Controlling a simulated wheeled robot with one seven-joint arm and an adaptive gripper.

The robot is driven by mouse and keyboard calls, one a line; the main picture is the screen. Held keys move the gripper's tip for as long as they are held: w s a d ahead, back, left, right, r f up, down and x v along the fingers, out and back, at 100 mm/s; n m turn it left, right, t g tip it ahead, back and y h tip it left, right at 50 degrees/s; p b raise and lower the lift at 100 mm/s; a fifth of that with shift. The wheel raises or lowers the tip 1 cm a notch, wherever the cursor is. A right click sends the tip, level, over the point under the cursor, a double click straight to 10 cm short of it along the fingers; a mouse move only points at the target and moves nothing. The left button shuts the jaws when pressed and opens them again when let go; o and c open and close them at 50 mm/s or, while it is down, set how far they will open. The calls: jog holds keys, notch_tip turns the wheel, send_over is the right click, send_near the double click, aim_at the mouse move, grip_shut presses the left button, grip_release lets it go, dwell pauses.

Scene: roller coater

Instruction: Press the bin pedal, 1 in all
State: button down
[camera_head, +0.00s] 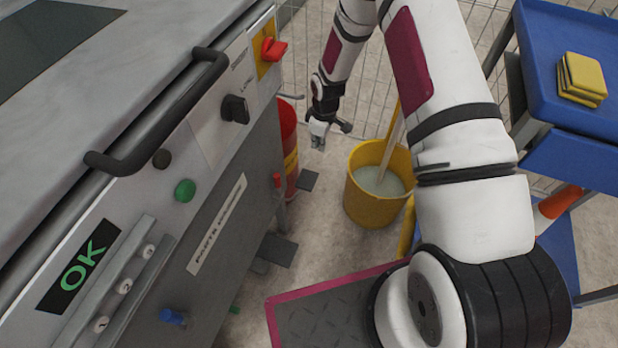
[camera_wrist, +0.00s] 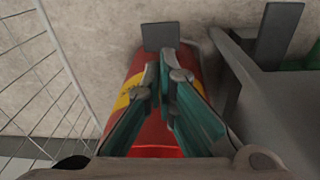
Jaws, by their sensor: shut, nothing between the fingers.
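The red bin (camera_head: 288,150) with a yellow band stands on the floor beside the machine, partly hidden behind it. Its pedal (camera_head: 307,180), a flat dark grey plate, sticks out at the floor on its near right side. In the wrist view the pedal (camera_wrist: 160,37) lies just beyond my fingertips, and the red bin (camera_wrist: 152,138) lies behind the fingers. My gripper (camera_head: 318,143) points down, above the pedal in the head view, with a visible gap. It is shut and empty; its fingertips (camera_wrist: 165,68) also show in the wrist view.
The machine (camera_head: 130,150) fills the left side. Other dark plates (camera_head: 278,250) lie on the floor at its foot. A yellow bucket (camera_head: 372,205) with pale liquid and a stick stands right of the pedal. A wire fence (camera_wrist: 45,75) runs behind; a blue cart (camera_head: 570,70) stands right.

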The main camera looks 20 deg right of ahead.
notch_tip(320, 180, up, 10)
jog(key=p, duration=0.2)
jog(key=shift+s+d+f+m, duration=0.15)
jog(key=shift+s+d+m, duration=0.1)
jog(key=shift+s+m, duration=0.15)
